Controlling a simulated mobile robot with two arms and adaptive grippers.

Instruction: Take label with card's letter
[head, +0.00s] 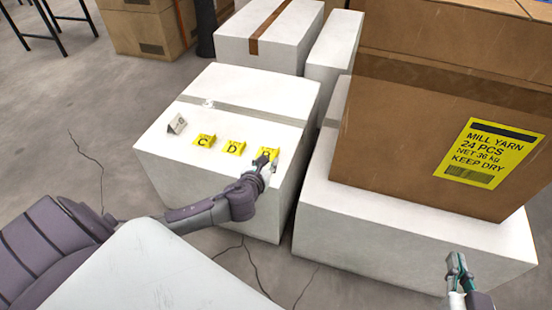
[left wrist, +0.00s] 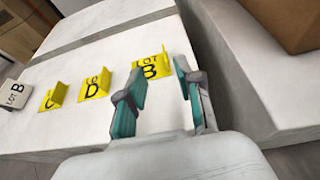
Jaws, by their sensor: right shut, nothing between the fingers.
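A grey-white folded card (head: 177,124) stands at the left of the white box top; in the left wrist view the card (left wrist: 14,93) reads "LOT B". To its right, three yellow folded labels stand in a row: C (head: 204,141), D (head: 234,148) and B (head: 266,153). In the left wrist view the B label (left wrist: 150,68) is just beyond my left gripper (left wrist: 162,78), whose fingers are apart with a gap between them. In the head view my left gripper (head: 264,161) partly hides the B label. My right gripper (head: 457,267) is shut and empty at the lower right.
The labels stand on a white taped box (head: 180,175). A large brown carton (head: 400,140) rests on another white box (head: 400,235) to the right, across a narrow gap. More white boxes (head: 265,45) stand behind. Bare floor lies left.

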